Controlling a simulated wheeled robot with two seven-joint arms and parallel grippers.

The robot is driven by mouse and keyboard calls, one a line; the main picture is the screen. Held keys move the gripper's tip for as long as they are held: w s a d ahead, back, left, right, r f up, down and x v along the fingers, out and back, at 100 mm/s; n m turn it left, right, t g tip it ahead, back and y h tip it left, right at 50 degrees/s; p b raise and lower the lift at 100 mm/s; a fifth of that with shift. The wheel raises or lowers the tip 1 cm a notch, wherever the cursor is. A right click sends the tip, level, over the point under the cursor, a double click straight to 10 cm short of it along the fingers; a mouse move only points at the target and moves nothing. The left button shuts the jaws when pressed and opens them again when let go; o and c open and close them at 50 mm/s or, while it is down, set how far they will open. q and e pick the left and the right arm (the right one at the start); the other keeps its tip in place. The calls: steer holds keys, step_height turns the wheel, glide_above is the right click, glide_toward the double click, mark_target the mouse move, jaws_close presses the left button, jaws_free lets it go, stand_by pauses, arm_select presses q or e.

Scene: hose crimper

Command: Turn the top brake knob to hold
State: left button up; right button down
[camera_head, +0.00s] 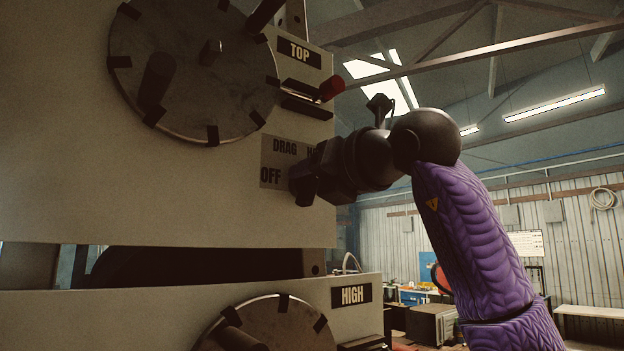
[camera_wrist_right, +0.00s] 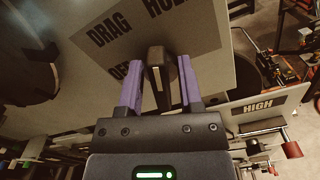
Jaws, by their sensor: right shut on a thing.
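The top brake knob (camera_wrist_right: 156,60) is dark with a pale pointer line, on a label plate (camera_wrist_right: 128,48) marked DRAG, HOLD and OFF. In the wrist view it stands between the two purple fingers of my right gripper (camera_wrist_right: 158,78), which is shut on it. In the head view my right gripper (camera_head: 306,178) reaches in from the right against the same plate (camera_head: 276,160) and hides the knob and most of the word HOLD. Which word the pointer line marks is hard to tell. My left gripper is not in view.
Above the plate are a TOP label (camera_head: 299,52), a red-tipped lever (camera_head: 332,88) and a large notched disc (camera_head: 200,85). Below, a second panel carries a HIGH label (camera_head: 351,295) and another disc (camera_head: 270,325). The space right of the machine opens into a workshop.

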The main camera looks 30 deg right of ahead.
steer(key=shift+m, duration=1.2)
steer(key=c, duration=0.6)
jaws_free()
steer(key=shift+d, duration=0.1)
steer(key=shift+s, duration=0.1)
steer(key=s+b, duration=0.1)
steer(key=s, duration=0.2)
steer(key=s+b, duration=0.1)
steer(key=s, duration=0.2)
steer(key=s+b, duration=0.1)
steer(key=s, duration=0.3)
steer(key=shift+d+b, duration=0.35)
steer(key=shift+d, duration=0.05)
